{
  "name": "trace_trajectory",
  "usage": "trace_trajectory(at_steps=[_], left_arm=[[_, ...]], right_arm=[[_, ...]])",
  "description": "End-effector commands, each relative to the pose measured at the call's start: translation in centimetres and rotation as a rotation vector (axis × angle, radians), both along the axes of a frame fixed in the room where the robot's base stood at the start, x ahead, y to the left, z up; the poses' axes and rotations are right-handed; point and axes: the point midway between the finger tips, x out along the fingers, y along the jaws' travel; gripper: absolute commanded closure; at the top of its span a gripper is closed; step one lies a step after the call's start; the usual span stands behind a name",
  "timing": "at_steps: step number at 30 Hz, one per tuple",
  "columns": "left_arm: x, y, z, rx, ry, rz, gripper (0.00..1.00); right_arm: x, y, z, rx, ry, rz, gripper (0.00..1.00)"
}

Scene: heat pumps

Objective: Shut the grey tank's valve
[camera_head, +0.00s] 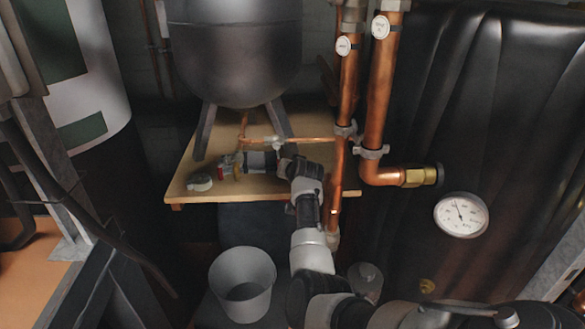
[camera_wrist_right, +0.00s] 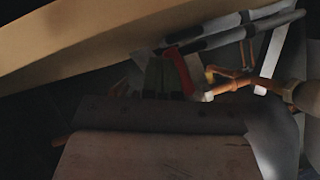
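The grey tank (camera_head: 235,50) stands on splayed legs on a wooden shelf (camera_head: 185,190) in the head view. A thin copper pipe (camera_head: 300,139) runs beneath it. The valve's red handle (camera_head: 226,173) shows low under the tank, beside the tip of my right gripper (camera_head: 240,163). In the right wrist view the red handle (camera_wrist_right: 182,72) is near the middle, with copper pipework (camera_wrist_right: 235,85) to its right. My right gripper is at the handle, but its fingers are dark and partly hidden; I cannot tell whether they touch or grip it. My left gripper is not in view.
Thick vertical copper pipes (camera_head: 381,90) stand right of the tank, close to my right arm. A grey bucket (camera_head: 243,280) stands below the shelf. A round gauge (camera_head: 461,215) is at the right.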

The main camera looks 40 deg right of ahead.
Motion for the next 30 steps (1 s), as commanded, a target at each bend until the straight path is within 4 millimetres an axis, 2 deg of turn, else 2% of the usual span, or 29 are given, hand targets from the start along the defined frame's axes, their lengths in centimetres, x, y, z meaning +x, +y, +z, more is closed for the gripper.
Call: trace_trajectory(at_steps=[23, 30], left_arm=[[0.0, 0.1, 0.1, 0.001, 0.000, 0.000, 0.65], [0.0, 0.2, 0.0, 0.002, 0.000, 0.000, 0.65]], right_arm=[[0.3, 0.6, -0.4, 0.002, 0.004, 0.003, 1.00], [-0.7, 0.9, 0.3, -0.001, 0.001, 0.002, 1.00]])
